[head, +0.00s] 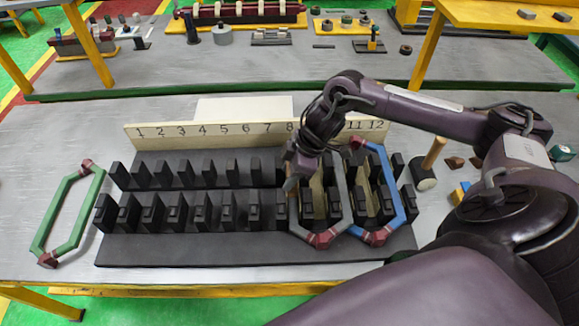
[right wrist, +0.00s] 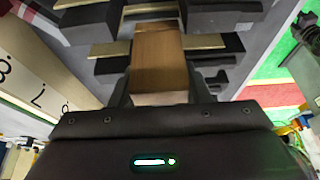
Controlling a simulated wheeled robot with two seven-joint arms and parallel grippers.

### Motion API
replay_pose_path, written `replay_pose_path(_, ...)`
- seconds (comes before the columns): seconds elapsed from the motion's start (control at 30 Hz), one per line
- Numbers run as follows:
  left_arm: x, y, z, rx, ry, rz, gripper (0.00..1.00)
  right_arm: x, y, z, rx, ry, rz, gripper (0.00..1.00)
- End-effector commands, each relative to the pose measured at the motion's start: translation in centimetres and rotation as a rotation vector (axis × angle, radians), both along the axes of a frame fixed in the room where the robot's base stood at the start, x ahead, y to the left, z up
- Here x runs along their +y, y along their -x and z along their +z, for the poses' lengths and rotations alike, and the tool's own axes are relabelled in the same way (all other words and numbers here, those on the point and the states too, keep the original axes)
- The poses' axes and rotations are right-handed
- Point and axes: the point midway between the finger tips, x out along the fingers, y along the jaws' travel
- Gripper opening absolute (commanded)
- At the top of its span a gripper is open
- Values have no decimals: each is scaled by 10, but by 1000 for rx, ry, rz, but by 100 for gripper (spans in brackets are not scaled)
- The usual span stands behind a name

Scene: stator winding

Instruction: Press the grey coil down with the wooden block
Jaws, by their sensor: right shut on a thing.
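The grey coil (head: 346,198) is a six-sided ring with dark red end pieces, set over the black stator teeth near the right part of the numbered rack. My right gripper (head: 292,180) is at the left side of this coil, low over the teeth, and hides part of it. In the right wrist view it is shut on the wooden block (right wrist: 158,62), a light brown piece that points out over the black teeth. In the head view the block is mostly hidden by the gripper. Whether the block touches the coil I cannot tell. My left gripper is not in view.
A blue coil (head: 402,190) sits just right of the grey one. A green coil (head: 47,220) lies on the table at the left. A numbered board (head: 215,135) stands behind the black stator (head: 200,250). A mallet (head: 427,183) and small pieces lie at the right.

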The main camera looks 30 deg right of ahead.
Motion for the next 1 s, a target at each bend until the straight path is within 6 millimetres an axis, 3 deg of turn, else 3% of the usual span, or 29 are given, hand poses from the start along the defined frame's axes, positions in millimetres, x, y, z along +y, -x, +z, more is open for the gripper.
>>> replay_pose_path(1.0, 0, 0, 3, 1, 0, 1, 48, 0, 5, -14, 16, 3, 4, 7)
